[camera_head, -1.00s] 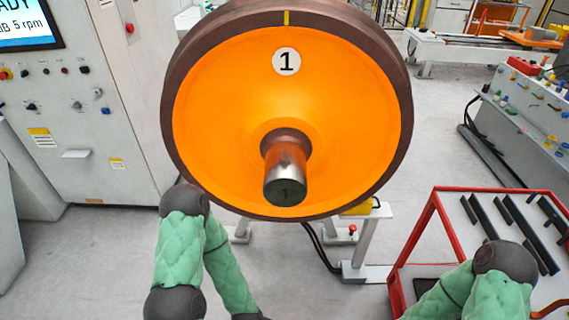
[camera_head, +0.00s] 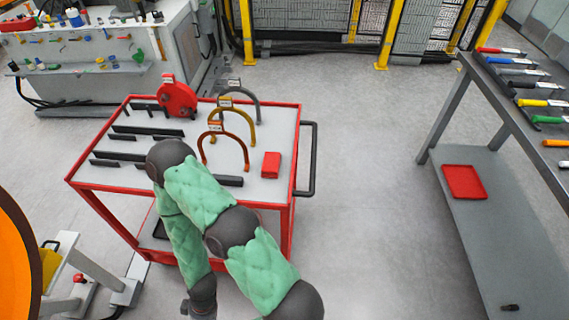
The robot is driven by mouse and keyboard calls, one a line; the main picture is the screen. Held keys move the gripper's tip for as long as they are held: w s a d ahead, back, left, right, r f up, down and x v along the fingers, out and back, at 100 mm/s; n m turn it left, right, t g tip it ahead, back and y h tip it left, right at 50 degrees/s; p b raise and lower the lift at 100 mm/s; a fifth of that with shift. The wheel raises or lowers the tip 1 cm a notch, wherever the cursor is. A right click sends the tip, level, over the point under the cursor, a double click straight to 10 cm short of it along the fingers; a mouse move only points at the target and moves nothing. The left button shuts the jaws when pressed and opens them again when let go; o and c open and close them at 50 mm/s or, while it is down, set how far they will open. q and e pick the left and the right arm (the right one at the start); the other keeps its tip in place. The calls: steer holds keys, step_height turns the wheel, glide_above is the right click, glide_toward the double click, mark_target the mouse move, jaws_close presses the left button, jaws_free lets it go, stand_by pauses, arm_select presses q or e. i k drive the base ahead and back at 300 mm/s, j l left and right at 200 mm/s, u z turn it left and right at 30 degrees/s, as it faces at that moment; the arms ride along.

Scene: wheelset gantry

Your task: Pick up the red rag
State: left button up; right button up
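A small red block-shaped item (camera_head: 271,165), which looks like the folded red rag, lies on the grey top of the red-framed cart (camera_head: 258,200), near its right end. My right arm crosses in front of the cart, and its wrist bends down to the bottom edge of the picture. The fingers of my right gripper do not show, so I cannot see what they hold. The red item stands free, to the right of the arm and apart from it. My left arm and gripper are out of view.
The cart also carries dark bars (camera_head: 147,131), several arch-shaped gauges (camera_head: 240,125) and a red round device (camera_head: 177,101). At right, a tool bench (camera_head: 520,110) has a flat red tray-like square (camera_head: 464,182) on its lower shelf. Floor between cart and bench is clear.

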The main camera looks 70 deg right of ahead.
mark_target(271, 165)
steer(key=z, duration=2)
steer(key=l+z, duration=0.2)
steer(key=i+l, duration=0.1)
steer(key=l, duration=0.85)
steer(key=i+l, duration=0.15)
steer(key=l, duration=0.35)
